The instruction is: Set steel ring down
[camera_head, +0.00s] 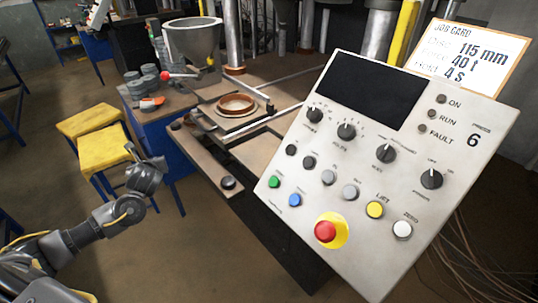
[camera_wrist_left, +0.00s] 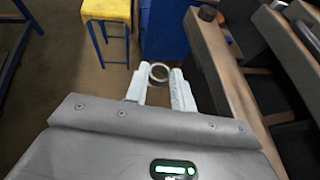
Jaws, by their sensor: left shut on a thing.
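My left gripper (camera_wrist_left: 158,78) is shut on a small steel ring (camera_wrist_left: 159,66) in the left wrist view. The ring sits between the two pale fingertips, with its hole showing. In the head view my left gripper (camera_head: 150,172) is in the air at the left, beyond the front of the brown work ledge and near the yellow stools. The ring cannot be made out there. My right gripper is in neither view.
A control panel (camera_head: 366,160) fills the right. A brown ring-shaped mould (camera_head: 237,104) sits on a plate behind the ledge (camera_head: 205,160). A yellow stool (camera_head: 103,155) stands left.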

